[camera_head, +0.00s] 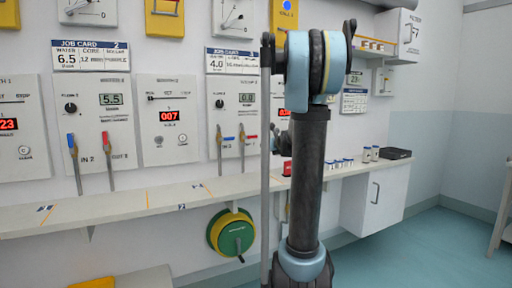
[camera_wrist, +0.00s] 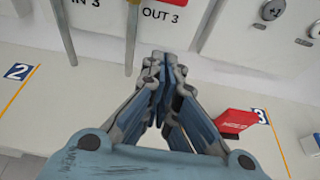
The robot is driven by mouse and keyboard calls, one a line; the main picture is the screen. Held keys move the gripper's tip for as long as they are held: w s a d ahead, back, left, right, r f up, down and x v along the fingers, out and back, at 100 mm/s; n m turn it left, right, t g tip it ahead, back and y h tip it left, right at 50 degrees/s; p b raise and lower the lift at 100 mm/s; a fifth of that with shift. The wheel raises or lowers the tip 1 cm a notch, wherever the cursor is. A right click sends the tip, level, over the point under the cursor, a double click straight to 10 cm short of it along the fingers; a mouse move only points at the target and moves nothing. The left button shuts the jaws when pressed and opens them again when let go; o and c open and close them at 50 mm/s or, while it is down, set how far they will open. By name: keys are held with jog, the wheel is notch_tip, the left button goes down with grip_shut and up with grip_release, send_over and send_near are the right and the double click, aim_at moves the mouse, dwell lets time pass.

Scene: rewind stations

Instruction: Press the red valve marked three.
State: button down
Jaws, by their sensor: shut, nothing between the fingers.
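The red valve marked three (camera_head: 250,139) shows its red part on the third station's panel, right of the blue-marked valve (camera_head: 228,138). In the wrist view, its pale stem (camera_wrist: 133,35) hangs just left of the "OUT 3" label. I see no clear contact. In the head view, my arm largely hides the gripper.
The shelf (camera_head: 145,200) runs below the panels. A red sign block (camera_wrist: 235,120) stands on it, right of my gripper, near the "3" marker (camera_wrist: 261,116). The valve stem by "IN 3" (camera_wrist: 62,30) is farther left. A green-and-yellow wheel (camera_head: 230,232) sits below the shelf.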

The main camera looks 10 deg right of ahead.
aim_at(250, 137)
jog(key=w+a, duration=0.3)
jog(key=w, duration=0.6)
jog(key=shift+r, duration=0.35)
dwell(0.5)
